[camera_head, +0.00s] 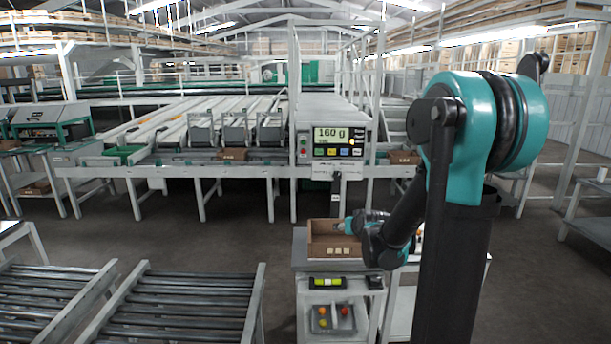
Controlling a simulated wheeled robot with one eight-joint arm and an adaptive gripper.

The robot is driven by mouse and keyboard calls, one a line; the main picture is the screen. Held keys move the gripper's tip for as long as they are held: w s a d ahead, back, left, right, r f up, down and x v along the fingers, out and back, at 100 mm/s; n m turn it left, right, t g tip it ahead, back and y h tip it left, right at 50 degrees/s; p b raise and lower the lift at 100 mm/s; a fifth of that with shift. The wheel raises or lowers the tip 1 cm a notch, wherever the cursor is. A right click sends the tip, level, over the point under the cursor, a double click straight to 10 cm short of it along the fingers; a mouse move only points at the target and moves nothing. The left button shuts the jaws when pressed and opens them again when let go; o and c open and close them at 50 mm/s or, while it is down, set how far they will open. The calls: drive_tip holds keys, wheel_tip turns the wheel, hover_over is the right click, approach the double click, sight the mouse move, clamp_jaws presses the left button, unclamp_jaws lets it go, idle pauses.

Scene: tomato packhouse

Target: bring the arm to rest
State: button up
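My arm rises at the right of the head view and bends down toward a small cart (301,264). Its lower end reaches over the right side of an open cardboard box (322,252) on the cart top. My gripper's fingers are small and mostly hidden by the arm's own links, so I cannot tell whether it is open or shut, or whether it touches the box.
On the cart's lower shelf is a tray with red and yellow round items (323,322). Roller conveyors (183,306) stand at the front left. A sorting line with a "160 g" display (331,136) stands behind. Floor between is clear.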

drive_tip(key=s+d+f+g, duration=0.1)
drive_tip(key=s+f+g, duration=0.1)
drive_tip(key=s, duration=0.8)
drive_tip(key=s+d+f+g+h, duration=0.1)
drive_tip(key=s+f, duration=0.3)
drive_tip(key=s, duration=0.7)
drive_tip(key=s+d+f+g, duration=0.2)
drive_tip(key=s+f+g, duration=0.1)
drive_tip(key=s, duration=0.7)
drive_tip(key=shift+s+d+f+m+g+h, duration=0.2)
drive_tip(key=shift+s+f+m+g+h, duration=0.1)
drive_tip(key=shift+f+g, duration=0.15)
